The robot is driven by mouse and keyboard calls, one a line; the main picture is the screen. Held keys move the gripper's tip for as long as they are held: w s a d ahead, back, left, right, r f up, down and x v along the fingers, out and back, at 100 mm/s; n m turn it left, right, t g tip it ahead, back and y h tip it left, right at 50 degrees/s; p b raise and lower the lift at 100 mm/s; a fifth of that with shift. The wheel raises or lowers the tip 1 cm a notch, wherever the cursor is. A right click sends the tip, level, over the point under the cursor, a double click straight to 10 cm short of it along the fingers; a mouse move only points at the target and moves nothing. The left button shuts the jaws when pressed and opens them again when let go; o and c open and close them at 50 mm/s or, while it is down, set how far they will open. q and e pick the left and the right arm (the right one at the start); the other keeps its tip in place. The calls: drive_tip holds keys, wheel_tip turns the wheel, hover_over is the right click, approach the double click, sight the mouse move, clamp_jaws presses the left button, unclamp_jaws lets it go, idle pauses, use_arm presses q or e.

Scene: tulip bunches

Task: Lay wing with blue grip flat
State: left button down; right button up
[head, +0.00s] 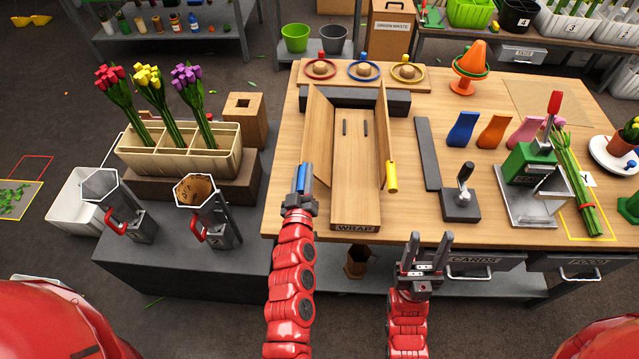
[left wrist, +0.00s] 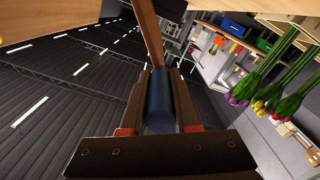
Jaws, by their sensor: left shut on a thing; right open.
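The wrap board (head: 354,160) lies on the wooden table, with a raised wooden wing on each side. The left wing (head: 318,125) stands tilted up and carries the blue grip (head: 302,178) at its near end. My left gripper (head: 306,180) is shut on the blue grip. In the left wrist view the blue grip (left wrist: 160,108) sits between the fingers, with the wing's edge (left wrist: 148,35) running away from it. The right wing (head: 383,140) also stands up and has a yellow grip (head: 392,177). My right gripper (head: 424,246) is open and empty in front of the table's front edge.
A planter (head: 172,160) with tulip bunches stands left of the table. Two metal cups, one nearer (head: 198,190), stand below it. A dark lever block (head: 461,203) and a green stapler-like press (head: 530,165) stand right of the board.

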use_arm(q)
drive_tip(key=a+f+n+b, duration=0.1)
drive_tip(key=f+n+b, duration=0.1)
drive_tip(key=b, duration=0.1)
drive_tip(key=a+f+n+b, duration=0.1)
drive_tip(key=f+n+b, duration=0.1)
drive_tip(key=b, duration=0.2)
drive_tip(key=a+f+n+b, duration=0.1)
drive_tip(key=f+n+b, duration=0.1)
drive_tip(key=b, duration=0.1)
drive_tip(key=shift+a+n, duration=0.2)
drive_tip(key=shift+n, duration=0.2)
drive_tip(key=shift+a+f+n+b, duration=0.1)
drive_tip(key=shift+f+n+b, duration=0.6)
drive_tip(key=shift+n+b, duration=0.45)
drive_tip(key=c, duration=0.7)
unclamp_jaws()
drive_tip(key=shift+o, duration=0.2)
drive_tip(key=shift+s, duration=0.1)
